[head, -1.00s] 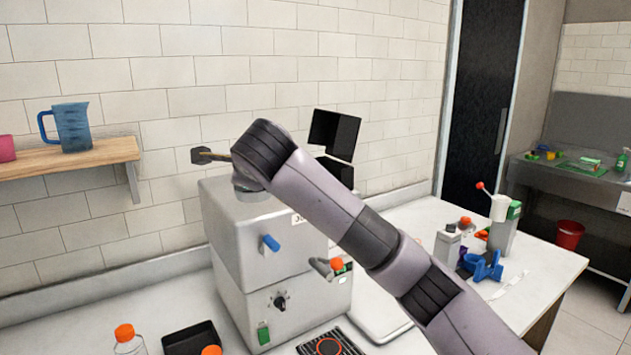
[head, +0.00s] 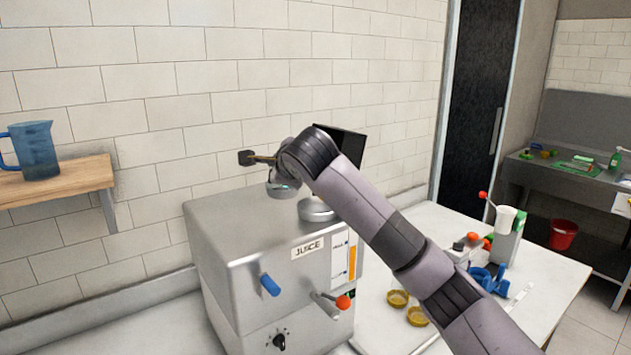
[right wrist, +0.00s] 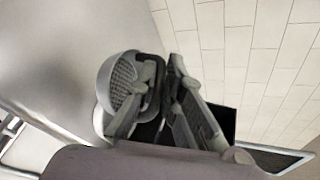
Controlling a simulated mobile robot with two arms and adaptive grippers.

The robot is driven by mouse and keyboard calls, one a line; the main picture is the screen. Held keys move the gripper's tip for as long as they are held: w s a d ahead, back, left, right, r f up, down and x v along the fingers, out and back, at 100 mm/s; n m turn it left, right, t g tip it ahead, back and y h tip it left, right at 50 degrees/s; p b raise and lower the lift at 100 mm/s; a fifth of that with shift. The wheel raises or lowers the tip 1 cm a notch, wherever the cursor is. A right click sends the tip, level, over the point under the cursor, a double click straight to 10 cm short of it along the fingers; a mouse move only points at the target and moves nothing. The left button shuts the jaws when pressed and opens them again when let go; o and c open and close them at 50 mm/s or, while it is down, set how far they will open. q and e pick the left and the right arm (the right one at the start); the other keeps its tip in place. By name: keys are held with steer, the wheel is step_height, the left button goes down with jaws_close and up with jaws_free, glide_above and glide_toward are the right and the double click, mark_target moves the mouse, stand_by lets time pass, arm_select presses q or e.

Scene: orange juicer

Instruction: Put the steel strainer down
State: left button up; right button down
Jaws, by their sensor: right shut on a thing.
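My right gripper (right wrist: 165,98), at the end of the arm from the right, is shut on the steel strainer (right wrist: 120,80). The strainer's round rim and dark mesh show in the right wrist view. In the head view the strainer (head: 283,190) hangs under my right gripper (head: 288,165), apparently above the juicer's top. A thin yellowish bar with a dark end (head: 246,158) sticks out left of the gripper; I cannot tell whether it is the strainer's handle. The arm hides part of the strainer. My left gripper is not in view.
The steel juicer (head: 240,255) stands below, with a round steel ring (head: 315,209) on top. A dark screen (head: 345,145) is behind the arm. A blue jug (head: 35,150) stands on a shelf.

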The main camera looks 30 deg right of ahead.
steer(key=d+p, duration=0.1)
steer(key=d, duration=0.1)
steer(key=w+d, duration=0.1)
steer(key=d, duration=0.2)
steer(key=shift+w+p, duration=0.1)
steer(key=shift+p, duration=0.3)
steer(key=d+f+p, duration=0.2)
steer(key=d, duration=0.1)
steer(key=d+f+p, duration=0.1)
steer(key=f, duration=0.1)
steer(key=shift+w+d+p, duration=0.15)
steer(key=shift+w+p, duration=0.2)
steer(key=shift+p, duration=0.05)
step_height(320, 180, down, 2)
steer(key=p, duration=0.2)
steer(key=shift+f+p, duration=0.25)
steer(key=shift+p, duration=0.05)
steer(key=shift+d+f, duration=0.25)
steer(key=shift+f, duration=0.1)
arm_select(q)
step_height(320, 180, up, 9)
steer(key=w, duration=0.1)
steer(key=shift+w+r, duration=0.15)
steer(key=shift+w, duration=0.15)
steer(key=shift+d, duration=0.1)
arm_select(e)
steer(key=shift+a+f, duration=0.1)
